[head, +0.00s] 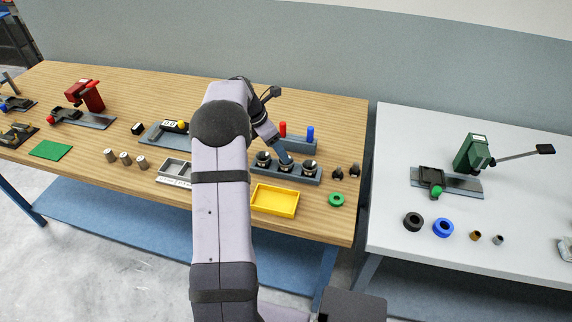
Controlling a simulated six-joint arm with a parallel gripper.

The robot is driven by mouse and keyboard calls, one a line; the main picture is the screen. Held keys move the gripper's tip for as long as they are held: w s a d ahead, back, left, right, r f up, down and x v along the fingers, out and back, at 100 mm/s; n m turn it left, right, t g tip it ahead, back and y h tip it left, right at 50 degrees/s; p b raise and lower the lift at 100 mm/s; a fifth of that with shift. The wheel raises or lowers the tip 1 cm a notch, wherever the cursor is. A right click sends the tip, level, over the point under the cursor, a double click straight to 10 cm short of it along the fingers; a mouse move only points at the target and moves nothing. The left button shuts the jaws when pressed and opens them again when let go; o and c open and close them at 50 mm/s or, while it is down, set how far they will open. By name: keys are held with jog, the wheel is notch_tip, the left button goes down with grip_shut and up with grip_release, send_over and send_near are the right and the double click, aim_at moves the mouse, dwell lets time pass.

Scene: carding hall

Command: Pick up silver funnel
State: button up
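My gripper (285,161) points down at the middle of a dark grey block (280,174) on the wooden table. It is small and partly hidden in the head view, so I cannot tell whether its fingers are open or shut. Several funnel-like cups with dark and silvery parts sit in a row in this block: one at the left (263,159), one under my gripper (287,169), and one at the right (309,168). I cannot tell for sure which is the silver funnel, nor whether my gripper touches the middle one.
A yellow tray (274,211) and a green ring (336,199) lie in front of the block. A stand with red and blue pegs (310,133) is behind it. Two small dark pieces (346,173) stand to its right. Several metal cylinders (125,159) stand left of my arm.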

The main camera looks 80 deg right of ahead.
jog(key=shift+d+p+x, duration=0.2)
jog(key=shift+p+x, duration=1.65)
jog(key=shift+x, duration=1.75)
jog(key=shift+w, duration=0.1)
jog(key=c, duration=1.3)
